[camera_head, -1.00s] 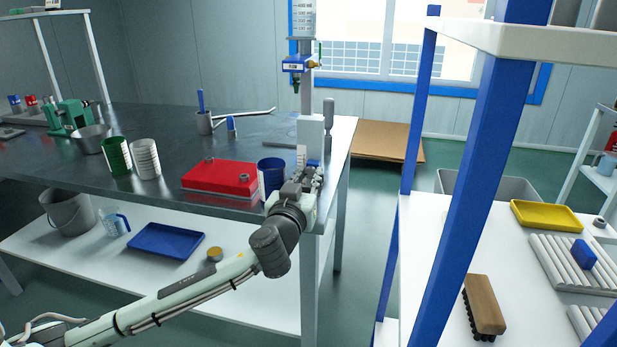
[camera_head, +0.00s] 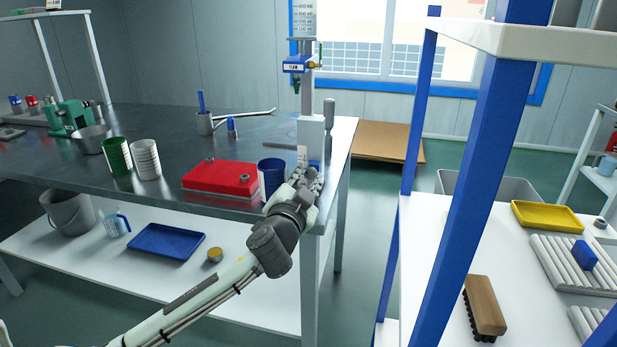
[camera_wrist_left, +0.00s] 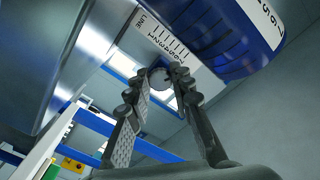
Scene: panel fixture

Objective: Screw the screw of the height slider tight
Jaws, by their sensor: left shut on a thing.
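The fixture with the height slider (camera_head: 311,137) stands upright at the near right corner of the metal table, as a pale block with a small scale. In the left wrist view a white scale strip (camera_wrist_left: 163,43) marked "LINE" and numbers shows close up. A round grey screw head (camera_wrist_left: 158,79) sits below the strip, between my fingertips. My left gripper (camera_head: 311,178) reaches up to the fixture's lower front. In the wrist view its two fingers (camera_wrist_left: 156,86) are closed around the screw head. The fingers hide part of the screw. My right gripper is not in view.
A blue cup (camera_head: 271,177) stands close beside my left gripper; a blue graduated body (camera_wrist_left: 225,35) looms near the fingers in the wrist view. A red box (camera_head: 221,178) lies left of it. A white shelf with blue posts (camera_head: 462,165) stands right, across a floor gap.

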